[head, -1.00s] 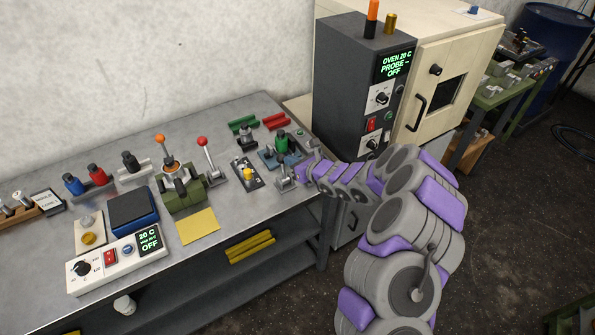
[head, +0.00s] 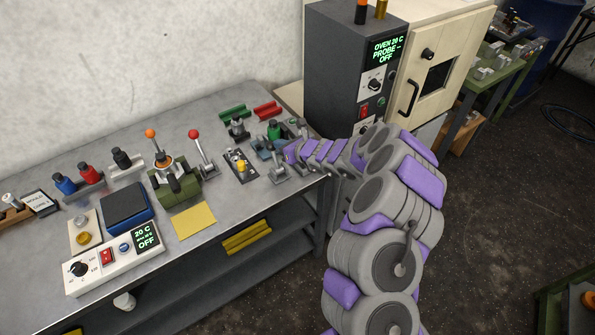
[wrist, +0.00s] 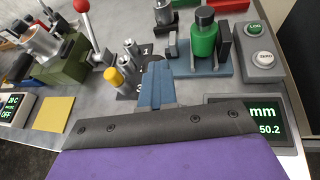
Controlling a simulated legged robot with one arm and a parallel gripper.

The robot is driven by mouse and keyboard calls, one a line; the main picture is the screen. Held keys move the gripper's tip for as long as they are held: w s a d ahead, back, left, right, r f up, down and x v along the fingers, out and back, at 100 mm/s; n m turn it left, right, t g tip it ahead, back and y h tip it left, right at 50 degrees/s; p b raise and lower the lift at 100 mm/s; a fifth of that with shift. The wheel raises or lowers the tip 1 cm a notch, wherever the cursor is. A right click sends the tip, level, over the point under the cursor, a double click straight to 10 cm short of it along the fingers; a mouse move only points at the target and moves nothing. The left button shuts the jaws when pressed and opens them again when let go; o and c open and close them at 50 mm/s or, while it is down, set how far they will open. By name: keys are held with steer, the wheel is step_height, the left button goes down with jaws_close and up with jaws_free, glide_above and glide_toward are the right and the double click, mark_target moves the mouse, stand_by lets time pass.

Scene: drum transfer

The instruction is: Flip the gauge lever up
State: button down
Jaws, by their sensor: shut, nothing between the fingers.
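My gripper (wrist: 155,68) shows in the wrist view as a dark, screwed band with narrow blue-grey fingers held together, nothing between them. It points at the bench between the yellow-capped plate (wrist: 117,78) and the green bottle (wrist: 205,38) in its blue stand. The gauge readout (wrist: 256,120), showing "mm" and 50.2, sits right of my gripper, partly covered by it. In the head view a small grey upright piece (head: 278,163) on a flat base stands just below the end of my arm.
A red-knobbed lever (head: 200,150) and a green press (head: 172,184) stand to the left. LOG and ZERO buttons (wrist: 260,43) sit right of the bottle. Red blocks (head: 267,110) lie behind. The oven (head: 430,75) stands right of the bench. A yellow pad (head: 194,220) lies near the front edge.

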steer(key=shift+a+r, duration=0.2)
steer(key=shift+r, duration=0.15)
steer(key=r+p+v, duration=0.2)
steer(key=v, duration=1.1)
steer(key=shift+w+a+p, duration=0.25)
steer(key=shift+w+p, duration=0.05)
steer(key=shift+w, duration=0.05)
